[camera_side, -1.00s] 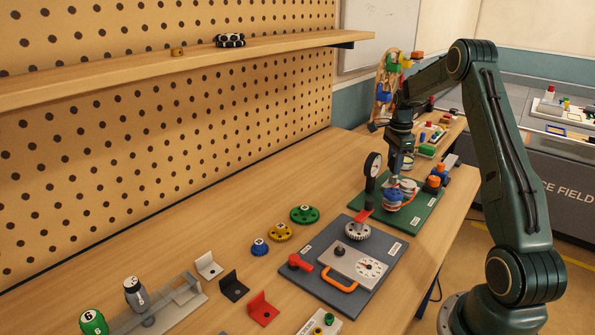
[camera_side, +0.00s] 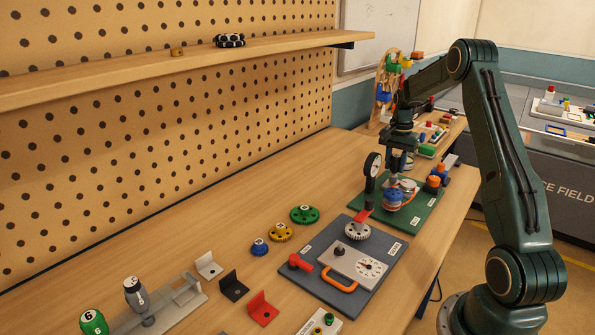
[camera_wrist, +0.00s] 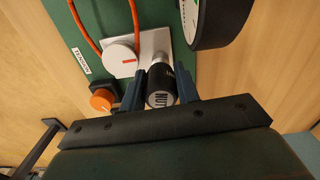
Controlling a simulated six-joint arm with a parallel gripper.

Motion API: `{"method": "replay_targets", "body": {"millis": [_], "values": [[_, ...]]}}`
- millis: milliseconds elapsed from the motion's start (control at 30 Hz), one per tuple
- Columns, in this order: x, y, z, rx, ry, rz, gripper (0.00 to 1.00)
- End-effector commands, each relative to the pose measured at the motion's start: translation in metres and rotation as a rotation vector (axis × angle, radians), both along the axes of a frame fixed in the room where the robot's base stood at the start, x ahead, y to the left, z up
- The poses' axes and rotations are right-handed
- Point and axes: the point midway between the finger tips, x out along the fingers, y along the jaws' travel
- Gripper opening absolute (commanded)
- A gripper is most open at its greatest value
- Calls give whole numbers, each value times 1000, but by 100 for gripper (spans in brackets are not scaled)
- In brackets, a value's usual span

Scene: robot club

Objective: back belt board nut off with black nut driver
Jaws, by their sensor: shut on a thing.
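The green belt board (camera_side: 425,214) lies on the bench at the right, carrying a blue pulley (camera_side: 392,201) and an orange belt (camera_wrist: 134,20). My gripper (camera_side: 396,172) is over the board, pointing down. In the wrist view my gripper (camera_wrist: 159,92) is shut on the black nut driver (camera_wrist: 160,97), whose end is marked NUT. The driver stands between the two fingers, with its far end toward a pale plate (camera_wrist: 155,42) on the board. The nut is hidden from both views, so I cannot tell whether the driver touches it.
A dial gauge (camera_side: 372,165) stands close beside my gripper; its black housing (camera_wrist: 216,22) is near in the wrist view. A white knob (camera_wrist: 122,55) and an orange knob (camera_wrist: 102,100) are also close. A grey board (camera_side: 325,286) with a gear lies in front.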

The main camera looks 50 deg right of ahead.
Motion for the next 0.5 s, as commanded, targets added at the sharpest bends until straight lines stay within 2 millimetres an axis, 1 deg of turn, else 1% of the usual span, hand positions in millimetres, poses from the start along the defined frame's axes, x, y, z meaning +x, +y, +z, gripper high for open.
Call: {"method": "replay_targets", "body": {"millis": [33,300,500], "values": [[5,-1,1,-8,-12,45,8],[6,0,1,-8,-12,230,8],[6,0,1,-9,-13,265,8]]}}
